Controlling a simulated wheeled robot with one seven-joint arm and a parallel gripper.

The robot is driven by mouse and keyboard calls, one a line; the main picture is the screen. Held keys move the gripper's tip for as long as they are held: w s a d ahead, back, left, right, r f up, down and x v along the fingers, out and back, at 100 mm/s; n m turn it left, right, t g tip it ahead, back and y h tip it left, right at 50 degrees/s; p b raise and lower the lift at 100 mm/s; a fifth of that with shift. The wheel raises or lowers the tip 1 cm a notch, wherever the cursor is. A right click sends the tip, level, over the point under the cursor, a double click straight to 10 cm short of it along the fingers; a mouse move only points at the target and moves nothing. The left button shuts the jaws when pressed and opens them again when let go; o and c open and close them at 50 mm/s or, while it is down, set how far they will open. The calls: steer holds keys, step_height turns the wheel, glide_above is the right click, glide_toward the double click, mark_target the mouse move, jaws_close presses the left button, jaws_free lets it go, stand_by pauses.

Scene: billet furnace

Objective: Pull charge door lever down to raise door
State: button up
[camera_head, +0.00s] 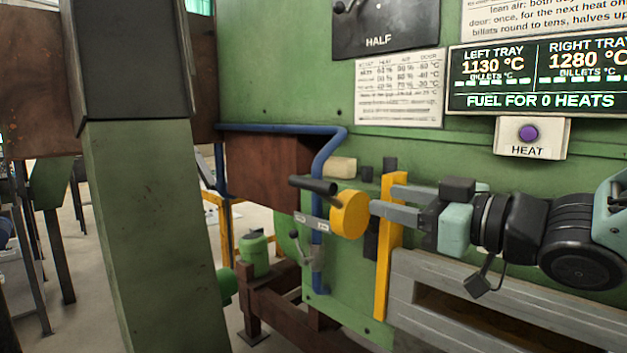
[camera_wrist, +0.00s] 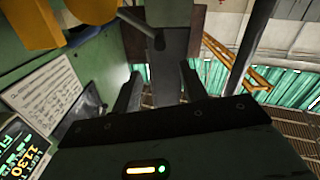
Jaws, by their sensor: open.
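A lever with a dark cylindrical handle (camera_head: 313,186) projects from a round yellow hub (camera_head: 350,215) on the green furnace wall. In the wrist view, the dark handle (camera_wrist: 138,22) shows beyond the fingers, near the top. My gripper (camera_head: 382,199) is open, with its grey fingers pointing left in the head view, to the right of the hub. Its fingers also show in the wrist view (camera_wrist: 160,82), apart, with nothing held between them. The handle appears clear of both fingers. I cannot tell which panel is the charge door.
A yellow upright bar (camera_head: 383,275) stands close to my fingers. A blue pipe (camera_head: 325,155) bends around a brown panel (camera_head: 265,170) left of the lever. A purple HEAT button (camera_head: 528,133) sits below the display (camera_head: 540,78). A green column (camera_head: 150,220) stands at left.

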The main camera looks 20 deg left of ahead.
mark_target(314, 186)
steer(key=p+x, duration=0.4)
steer(key=x, duration=1)
steer(key=shift+w+a+r, duration=0.1)
steer(key=shift+a, duration=0.1)
steer(key=shift+w+a+p, duration=0.25)
steer(key=shift+a+p, duration=0.05)
steer(key=shift+a, duration=0.25)
jaws_close()
steer(key=shift+s+f, duration=0.1)
steer(key=shift+f, duration=0.1)
